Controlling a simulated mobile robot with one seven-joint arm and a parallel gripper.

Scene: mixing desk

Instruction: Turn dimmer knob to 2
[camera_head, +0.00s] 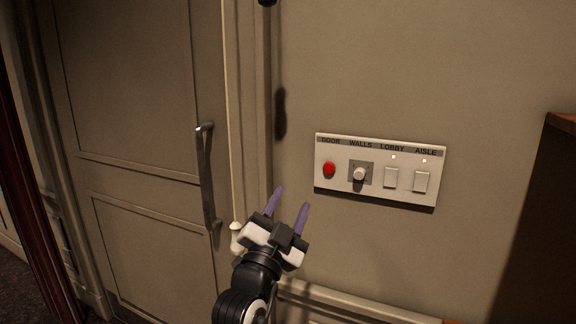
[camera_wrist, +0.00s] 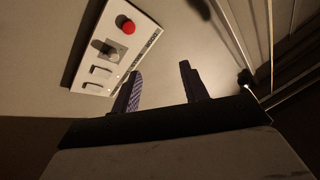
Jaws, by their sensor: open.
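The dimmer knob (camera_head: 359,174) is a round light knob on a grey square plate under the label WALLS. It sits on a white wall panel (camera_head: 380,198) between a red button and two switches. The number it points to is too small to read. My gripper (camera_head: 291,199) is open and empty, with two purple fingers, to the left of the panel and slightly lower in the head view. In the wrist view the fingers (camera_wrist: 162,84) are apart, and the panel (camera_wrist: 75,74) with the knob (camera_wrist: 104,48) lies to their left. Nothing touches the knob.
The red button (camera_head: 329,169) is left of the knob; the lobby switch (camera_head: 391,177) and aisle switch (camera_head: 421,182) are right of it. A door with a long handle (camera_head: 207,178) and a hanging cord (camera_head: 231,110) are at the left. A dark brown-topped piece (camera_head: 545,215) stands at the right.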

